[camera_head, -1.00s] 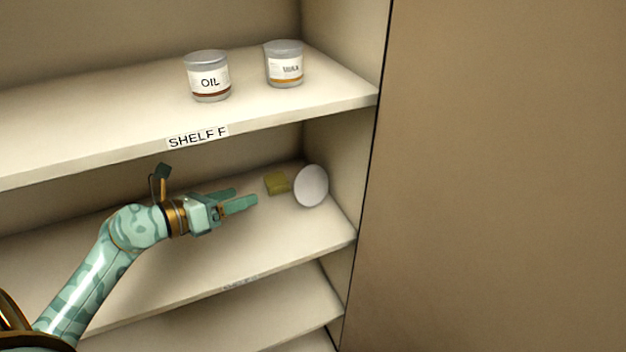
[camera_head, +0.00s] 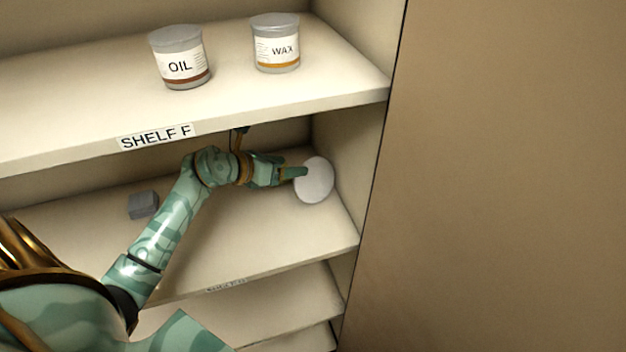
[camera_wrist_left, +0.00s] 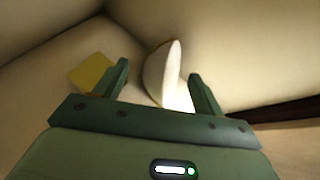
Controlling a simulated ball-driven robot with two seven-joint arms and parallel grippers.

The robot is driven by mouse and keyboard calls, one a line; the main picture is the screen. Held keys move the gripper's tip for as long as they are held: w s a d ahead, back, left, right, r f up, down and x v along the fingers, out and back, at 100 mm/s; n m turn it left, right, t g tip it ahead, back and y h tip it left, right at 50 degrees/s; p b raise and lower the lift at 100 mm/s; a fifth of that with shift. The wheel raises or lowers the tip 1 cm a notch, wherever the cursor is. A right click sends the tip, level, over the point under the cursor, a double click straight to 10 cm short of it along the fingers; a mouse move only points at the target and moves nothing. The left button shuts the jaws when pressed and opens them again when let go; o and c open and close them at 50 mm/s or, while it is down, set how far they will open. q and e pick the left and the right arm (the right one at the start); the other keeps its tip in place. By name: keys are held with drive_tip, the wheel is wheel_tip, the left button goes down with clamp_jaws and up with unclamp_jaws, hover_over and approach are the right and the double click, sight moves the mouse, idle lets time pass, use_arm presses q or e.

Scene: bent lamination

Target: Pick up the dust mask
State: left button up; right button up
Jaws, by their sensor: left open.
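The dust mask (camera_head: 318,182) is a white, rounded cup at the right end of the shelf below the SHELF F label, close to the side wall. My left gripper (camera_head: 298,173) is at its left edge in the head view and overlaps it. In the left wrist view the mask (camera_wrist_left: 162,72) stands on edge, between and beyond the fingertips of the open gripper (camera_wrist_left: 160,80). I cannot tell whether a finger touches it. My right gripper is not in view.
A yellow block (camera_wrist_left: 91,73) lies left of the mask in the left wrist view. A grey block (camera_head: 143,204) sits further left on the same shelf. An OIL tin (camera_head: 179,58) and a WAX tin (camera_head: 275,43) stand on the shelf above, whose front edge overhangs my arm.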

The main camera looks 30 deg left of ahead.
sight(311, 179)
use_arm(q)
drive_tip(key=x, duration=0.2)
drive_tip(key=b+x, duration=0.1)
drive_tip(key=x, duration=0.2)
drive_tip(key=shift+d+f, duration=0.3)
drive_tip(key=c, duration=1)
